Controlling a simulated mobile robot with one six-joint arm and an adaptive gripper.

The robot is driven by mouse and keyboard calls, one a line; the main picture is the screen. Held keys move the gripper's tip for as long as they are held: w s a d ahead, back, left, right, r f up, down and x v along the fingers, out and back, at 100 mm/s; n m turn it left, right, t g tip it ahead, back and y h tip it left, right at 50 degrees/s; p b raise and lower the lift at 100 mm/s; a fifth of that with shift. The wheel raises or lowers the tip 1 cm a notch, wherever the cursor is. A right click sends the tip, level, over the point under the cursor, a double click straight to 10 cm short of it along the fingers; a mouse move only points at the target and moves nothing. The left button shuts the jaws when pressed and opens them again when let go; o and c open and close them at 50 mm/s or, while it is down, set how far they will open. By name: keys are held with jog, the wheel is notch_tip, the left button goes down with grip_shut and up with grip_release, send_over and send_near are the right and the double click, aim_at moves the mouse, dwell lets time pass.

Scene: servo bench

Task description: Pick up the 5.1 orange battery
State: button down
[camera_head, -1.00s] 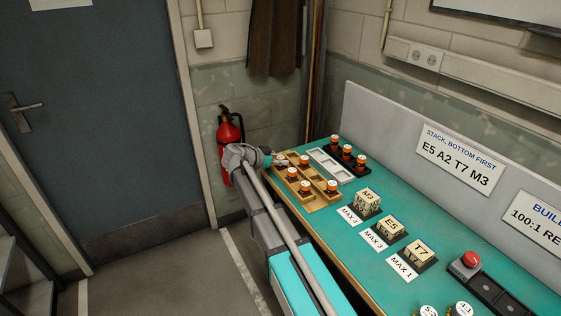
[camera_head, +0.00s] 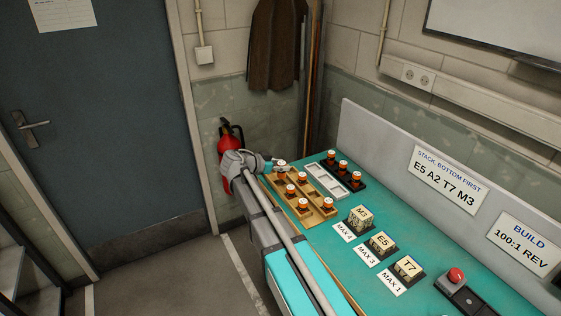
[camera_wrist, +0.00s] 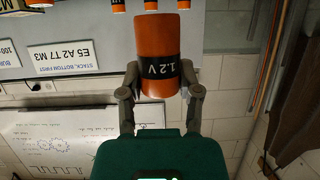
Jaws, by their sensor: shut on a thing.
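My gripper (camera_wrist: 160,80) is shut on an orange battery (camera_wrist: 155,40) with a black band that reads "1.2 V" in the wrist view. The fingers press its two sides around the band. In the head view the held battery (camera_head: 281,167) is at the far left corner of the wooden tray (camera_head: 318,216), at the end of my arm. It appears a little above the tray. The number on its cap is too small to read. Several other orange batteries with white caps, such as one at the near right (camera_head: 328,204), stand in the wooden tray.
A white empty tray (camera_head: 326,181) and a black rack (camera_head: 361,184) with 3 orange batteries stand beside the wooden tray. Blocks M3 (camera_head: 360,218), E5 (camera_head: 382,243) and T7 (camera_head: 407,267) sit nearer. A red button (camera_head: 456,275) is at the right. A fire extinguisher (camera_head: 228,145) hangs behind my arm.

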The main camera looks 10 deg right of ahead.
jog(key=s+r+p, duration=0.3)
jog(key=s+r, duration=0.1)
jog(key=s, duration=0.5)
jog(key=shift+a, duration=0.25)
